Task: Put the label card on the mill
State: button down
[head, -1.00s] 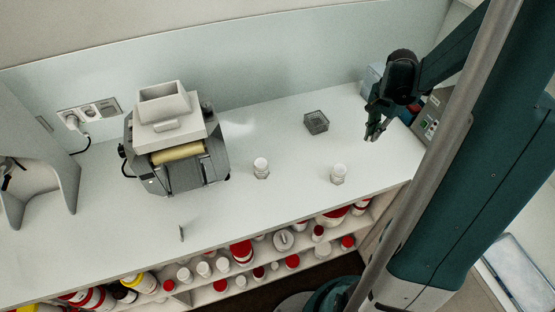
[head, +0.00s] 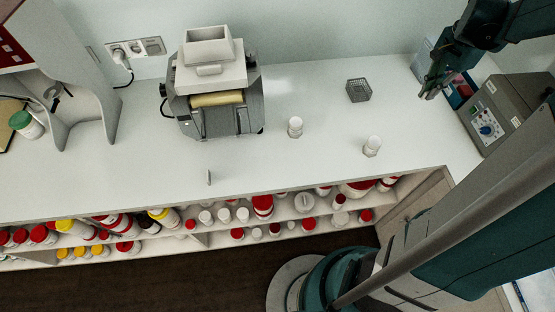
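The mill (head: 213,100) is a grey machine with a cream hopper on top and a yellowish roller, standing at the back left of the white counter. A small, thin greyish upright piece (head: 209,177) stands on the counter in front of the mill, near the front edge. It looks like the label card seen nearly edge-on, but its face cannot be made out. My gripper (head: 430,93) is at the right, above the counter and far from both. Its fingertips look a little apart, with nothing seen between them.
Two white-capped jars (head: 295,127) (head: 372,146) and a dark mesh basket (head: 358,90) stand right of the mill. A grey control box (head: 500,112) is at the right end. Bottles and tubs fill the shelf below. Counter around the upright piece is clear.

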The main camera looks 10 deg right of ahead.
jog(key=w+a+r+n+b, duration=0.1)
jog(key=w+a+n+b, duration=0.2)
jog(key=a, duration=1.4)
jog(key=w+a+r+n+b, duration=0.1)
jog(key=w+a+n, duration=0.3)
jog(key=a, duration=1.3)
jog(key=s+a+n+b, duration=0.1)
jog(key=s+a+n, duration=0.3)
jog(key=a, duration=0.6)
jog(key=s+a+f+n+b, duration=0.1)
jog(key=s+a+n+b, duration=0.1)
jog(key=s+a, duration=0.6)
jog(key=s+a+n+b, duration=0.1)
jog(key=s+a+n, duration=0.25)
jog(key=a, duration=0.75)
notch_tip(320, 180, down, 11)
jog(key=shift+s+d+m, duration=0.15)
jog(key=shift+s+m, duration=0.1)
jog(key=shift+m, duration=0.1)
jog(key=shift+f+b, duration=0.6)
jog(key=shift+f, duration=2.3)
